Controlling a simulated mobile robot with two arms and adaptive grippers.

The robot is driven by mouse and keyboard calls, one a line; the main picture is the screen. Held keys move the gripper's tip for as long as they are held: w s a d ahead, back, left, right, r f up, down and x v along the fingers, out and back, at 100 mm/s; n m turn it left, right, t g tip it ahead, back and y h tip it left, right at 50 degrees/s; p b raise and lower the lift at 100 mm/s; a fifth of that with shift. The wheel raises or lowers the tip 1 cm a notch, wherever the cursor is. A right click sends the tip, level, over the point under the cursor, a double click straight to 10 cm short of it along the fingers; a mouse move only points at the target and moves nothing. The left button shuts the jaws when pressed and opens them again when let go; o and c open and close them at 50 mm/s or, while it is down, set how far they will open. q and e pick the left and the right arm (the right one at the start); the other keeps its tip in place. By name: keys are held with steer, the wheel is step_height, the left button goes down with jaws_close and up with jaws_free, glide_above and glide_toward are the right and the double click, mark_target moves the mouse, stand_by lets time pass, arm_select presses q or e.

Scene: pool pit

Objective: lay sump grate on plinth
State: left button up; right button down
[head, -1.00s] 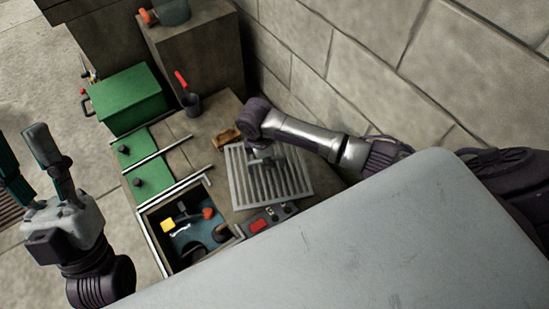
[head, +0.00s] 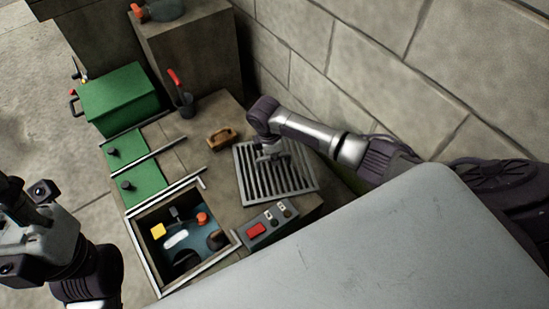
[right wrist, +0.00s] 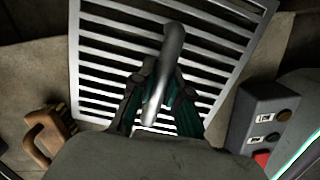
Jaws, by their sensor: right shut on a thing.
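The sump grate (head: 283,180) is a pale, slatted metal panel, roughly level over the right part of the stone top, by the wall. My right gripper (head: 268,152) is shut on the grate's raised bar handle (right wrist: 168,65); its fingers lie on both sides of it in the right wrist view (right wrist: 158,95). Whether the grate touches the surface below, I cannot tell. A tall brown stone block (head: 190,55) stands at the back; I cannot tell if it is the plinth. My left gripper (head: 28,205) is at the left edge, partly cut off.
An open pit (head: 150,262) with small items lies in front of the grate. A control box with a red button (head: 262,229) sits beside the grate, and a wooden-handled brush (head: 222,138) behind. Green lids (head: 148,178), a green box (head: 118,98) and a stone wall (head: 370,70) surround the area.

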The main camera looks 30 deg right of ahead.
steer(key=shift+r, duration=0.1)
steer(key=c, duration=1.6)
jaws_free()
steer(key=o, duration=0.4)
steer(key=shift+o, duration=0.2)
